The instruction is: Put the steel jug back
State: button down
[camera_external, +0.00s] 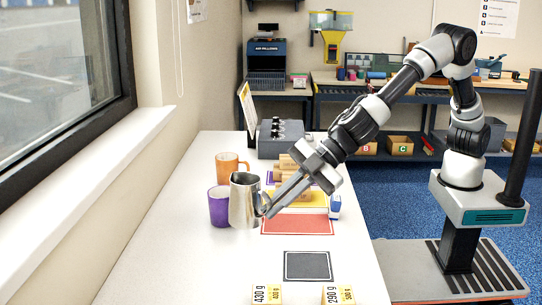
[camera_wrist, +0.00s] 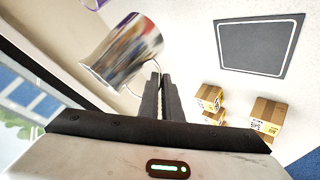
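The steel jug (camera_external: 243,202) stands upright near the left side of the white table, its handle towards my arm. I cannot tell whether its base touches the table. My gripper (camera_external: 271,209) reaches in from the right, with its fingers at the jug's handle. In the wrist view the shiny jug (camera_wrist: 122,52) fills the upper left. The two dark fingertips (camera_wrist: 160,77) are close together there, closed on the handle.
A purple mug (camera_external: 218,207) is close on the jug's left, an orange mug (camera_external: 227,164) behind. Small cartons (camera_external: 267,295) (camera_wrist: 209,97) stand at the front. A grey knobbed box (camera_external: 279,138) is at the back.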

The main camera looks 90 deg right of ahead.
jog(key=s+d+r+n+g+y+p, duration=0.1)
jog(key=s+d+r+n+y+p, duration=0.1)
jog(key=s, duration=0.4)
jog(key=s+d+r+n+g+y+p, duration=0.1)
jog(key=s+r+n+p, duration=0.1)
jog(key=s, duration=0.4)
jog(key=shift+s+d+f+b, duration=0.1)
jog(key=shift+s+f+b, duration=0.15)
jog(key=shift+f+b, duration=1.1)
jog(key=shift+s+d+f+b, duration=0.2)
jog(key=shift+f+b, duration=0.5)
jog(key=shift+f, duration=1.2)
jog(key=shift+s+a+f+b, duration=0.1)
jog(key=shift+s+f+b, duration=0.2)
jog(key=shift+f+b, duration=1.05)
jog(key=shift+f, duration=0.4)
jog(key=shift+f, duration=0.4)
jog(key=c, duration=2.4)
grip_release()
jog(key=shift+d, duration=0.1)
jog(key=o, duration=0.5)
jog(key=shift+c, duration=0.2)
